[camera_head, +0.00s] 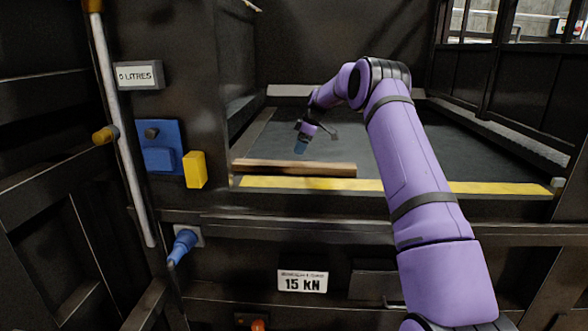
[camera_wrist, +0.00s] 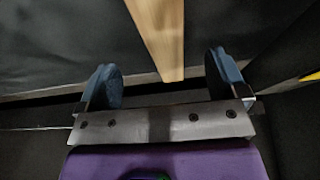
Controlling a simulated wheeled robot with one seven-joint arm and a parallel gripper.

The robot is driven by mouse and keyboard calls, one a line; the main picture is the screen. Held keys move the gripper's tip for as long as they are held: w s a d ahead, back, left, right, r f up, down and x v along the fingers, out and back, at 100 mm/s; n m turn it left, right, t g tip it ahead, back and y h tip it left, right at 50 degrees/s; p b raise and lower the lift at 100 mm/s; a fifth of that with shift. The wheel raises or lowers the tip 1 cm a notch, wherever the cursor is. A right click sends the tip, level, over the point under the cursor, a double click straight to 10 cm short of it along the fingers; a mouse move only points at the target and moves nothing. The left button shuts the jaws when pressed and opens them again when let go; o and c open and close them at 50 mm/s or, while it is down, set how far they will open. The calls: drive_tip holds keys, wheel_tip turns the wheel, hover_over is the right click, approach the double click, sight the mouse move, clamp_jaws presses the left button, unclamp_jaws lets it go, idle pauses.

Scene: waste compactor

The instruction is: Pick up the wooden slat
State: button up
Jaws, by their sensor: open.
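The wooden slat (camera_head: 295,168) is a long light-brown bar. It lies on the dark floor of the compactor, along the front edge just behind the yellow strip. In the wrist view the slat (camera_wrist: 162,35) runs from the top edge down to an end between the two blue fingers. My gripper (camera_head: 302,146) is above and behind the slat in the head view. In the wrist view my gripper (camera_wrist: 165,80) is open, with a finger on each side of the slat's end and a gap on both sides. Nothing is held.
A yellow strip (camera_head: 330,184) marks the front edge of the chamber. A dark side wall (camera_head: 235,60) stands at the left. The chamber floor (camera_head: 400,140) looks clear. A blue panel (camera_head: 160,148), a yellow block (camera_head: 195,170) and a blue handle (camera_head: 182,246) are on the front left.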

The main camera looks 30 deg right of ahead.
sight(294, 163)
drive_tip(key=x, duration=0.8)
drive_tip(key=shift+s+d+f, duration=0.2)
drive_tip(key=shift+f, duration=0.1)
drive_tip(key=c, duration=1.3)
drive_tip(key=shift+r, duration=0.1)
